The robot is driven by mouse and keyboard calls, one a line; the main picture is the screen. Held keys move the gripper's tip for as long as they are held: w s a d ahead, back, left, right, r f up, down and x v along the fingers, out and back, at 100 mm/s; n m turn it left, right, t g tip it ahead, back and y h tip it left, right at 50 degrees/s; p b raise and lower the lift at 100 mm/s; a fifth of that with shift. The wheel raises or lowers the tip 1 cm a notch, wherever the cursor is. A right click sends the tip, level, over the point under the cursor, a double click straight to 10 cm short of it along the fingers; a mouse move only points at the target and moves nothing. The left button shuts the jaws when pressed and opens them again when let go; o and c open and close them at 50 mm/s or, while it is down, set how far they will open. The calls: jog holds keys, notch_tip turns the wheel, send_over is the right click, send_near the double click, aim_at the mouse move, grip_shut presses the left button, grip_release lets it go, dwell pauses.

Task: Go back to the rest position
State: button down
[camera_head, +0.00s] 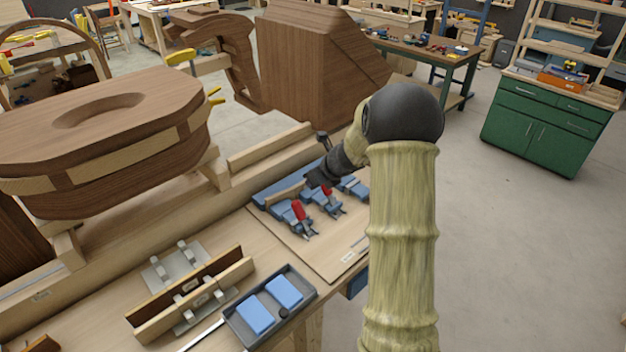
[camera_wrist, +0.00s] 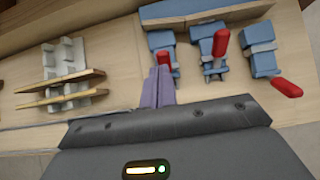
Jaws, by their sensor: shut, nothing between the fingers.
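My gripper (camera_head: 318,180) is above the workbench, over the board with the blue clamp fixture (camera_head: 275,190). In the wrist view its two purple fingers (camera_wrist: 158,82) are together with nothing between them. The fixture shows ahead and to the right in that view as a blue block (camera_wrist: 185,8) with a wooden strip and blue clamps. The clamps have red handles (camera_wrist: 221,42). My gripper's body hides the near part of the bench in the wrist view.
On the bench, a grey tray (camera_head: 238,327) holds blue pads (camera_head: 284,291). A metal holder (camera_head: 172,268) stands beside wooden strips (camera_head: 190,288). Large wooden chair forms (camera_head: 130,100) rise behind. A green cabinet (camera_head: 535,130) stands at right; the floor (camera_head: 510,260) before it is clear.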

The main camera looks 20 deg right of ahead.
jog(key=s+a+f+n+g+h+b, duration=0.1)
jog(key=s+a+n, duration=0.4)
jog(key=s+n, duration=1)
jog(key=s+a+f+n+g+h+b, duration=0.2)
jog(key=s+a+n+b, duration=0.4)
jog(key=s+n, duration=0.9)
jog(key=shift+f+n+g, duration=0.6)
jog(key=shift+n+g, duration=0.2)
jog(key=shift+g, duration=0.1)
jog(key=shift+a, duration=0.15)
